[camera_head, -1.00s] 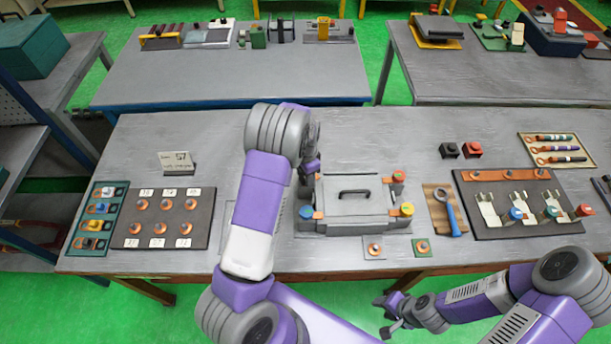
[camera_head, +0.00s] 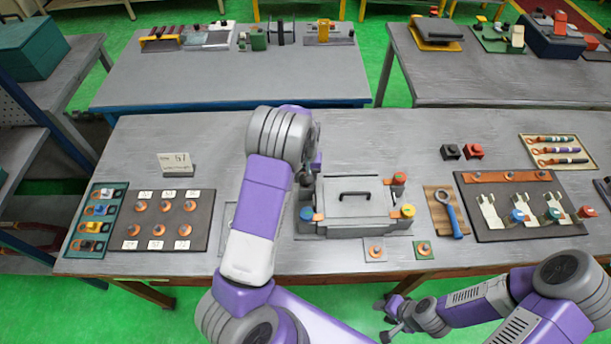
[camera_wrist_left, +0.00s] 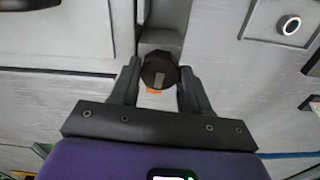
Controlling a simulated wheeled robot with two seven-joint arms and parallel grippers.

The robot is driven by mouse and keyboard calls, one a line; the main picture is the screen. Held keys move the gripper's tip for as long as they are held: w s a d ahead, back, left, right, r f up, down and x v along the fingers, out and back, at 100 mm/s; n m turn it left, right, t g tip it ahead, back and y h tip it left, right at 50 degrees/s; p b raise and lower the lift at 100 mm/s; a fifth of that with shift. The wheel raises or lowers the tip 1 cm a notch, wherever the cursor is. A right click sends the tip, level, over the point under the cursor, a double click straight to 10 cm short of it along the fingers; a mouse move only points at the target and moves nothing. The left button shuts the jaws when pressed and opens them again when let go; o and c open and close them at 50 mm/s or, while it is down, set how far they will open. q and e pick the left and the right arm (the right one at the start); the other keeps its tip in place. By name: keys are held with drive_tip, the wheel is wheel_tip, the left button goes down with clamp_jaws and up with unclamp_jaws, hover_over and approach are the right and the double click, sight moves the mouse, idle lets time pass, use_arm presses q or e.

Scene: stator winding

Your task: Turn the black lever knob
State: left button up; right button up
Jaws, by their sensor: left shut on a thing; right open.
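The black lever knob (camera_wrist_left: 160,71) is a dark faceted knob with a pale mark on its face. In the left wrist view it sits between the two fingers of my left gripper (camera_wrist_left: 158,86), which is shut on it. An orange patch shows just below the knob. In the head view my left arm's wrist covers most of this gripper and the knob, at the left side of the grey box (camera_head: 355,204). My right gripper (camera_head: 384,318) is open and empty, low in front of the table's front edge.
The grey box has a black handle (camera_head: 354,194) and coloured knobs at its corners. A board with numbered orange pegs (camera_head: 127,232) lies to the left. The table behind the box is mostly clear.

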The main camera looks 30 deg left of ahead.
use_arm(q)
drive_tip(key=n, duration=0.4)
drive_tip(key=shift+s+f+n, duration=0.15)
drive_tip(key=shift+n, duration=0.25)
drive_tip(key=n+p, duration=0.1)
drive_tip(key=n, duration=0.3)
drive_tip(key=shift+d+n, duration=0.1)
drive_tip(key=shift+n, duration=0.2)
drive_tip(key=n+p, duration=0.1)
drive_tip(key=n, duration=0.3)
drive_tip(key=shift+s+p, duration=0.1)
drive_tip(key=shift+p, duration=0.2)
drive_tip(key=shift+f+n+p, duration=0.1)
drive_tip(key=shift+n+p, duration=0.55)
drive_tip(key=shift+n, duration=1.85)
drive_tip(key=o, duration=1)
drive_tip(key=shift+o, duration=0.2)
drive_tip(key=shift+w, duration=0.2)
